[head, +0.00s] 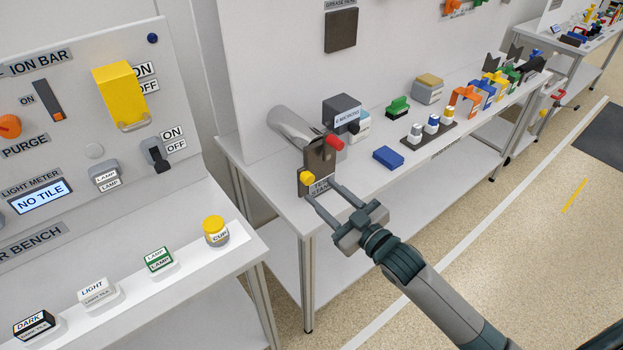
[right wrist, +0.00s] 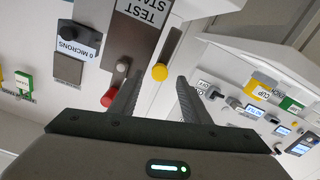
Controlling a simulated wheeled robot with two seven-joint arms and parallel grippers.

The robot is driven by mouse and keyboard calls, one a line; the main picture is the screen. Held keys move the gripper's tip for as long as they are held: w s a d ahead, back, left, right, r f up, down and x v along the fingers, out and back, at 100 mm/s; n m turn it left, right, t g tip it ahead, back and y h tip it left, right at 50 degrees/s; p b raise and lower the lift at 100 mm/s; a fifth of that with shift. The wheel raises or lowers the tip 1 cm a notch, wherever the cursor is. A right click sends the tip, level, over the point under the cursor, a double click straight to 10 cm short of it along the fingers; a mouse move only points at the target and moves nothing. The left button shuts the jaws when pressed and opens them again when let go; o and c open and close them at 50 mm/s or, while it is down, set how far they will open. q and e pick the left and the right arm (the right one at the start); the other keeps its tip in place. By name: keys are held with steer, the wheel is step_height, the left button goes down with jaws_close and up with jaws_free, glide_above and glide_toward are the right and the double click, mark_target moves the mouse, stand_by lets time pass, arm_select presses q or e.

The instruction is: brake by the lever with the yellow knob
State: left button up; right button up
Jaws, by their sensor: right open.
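The test stand (head: 319,165) is a dark upright plate with a label at the left end of the middle bench. Its yellow knob (head: 306,177) is on the plate's left side, and a red knob (head: 333,142) is at the upper right. My right gripper (head: 322,193) is open and empty, its fingers pointing at the stand. In the right wrist view the yellow knob (right wrist: 159,72) appears between the two fingertips (right wrist: 160,82), seemingly just beyond them. The red knob (right wrist: 108,98) is beside one finger. I cannot tell whether anything touches. My left gripper is out of view.
A grey roll (head: 292,126) and a dark micron gauge box (head: 342,112) stand close behind the stand. A blue block (head: 388,156) and a rack of small weights (head: 431,130) are to the right. A control panel bench (head: 170,290) is at left. The front aisle floor is clear.

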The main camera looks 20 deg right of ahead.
mark_target(310, 182)
steer(key=shift+p+x, duration=0.55)
steer(key=shift+x, duration=2.4)
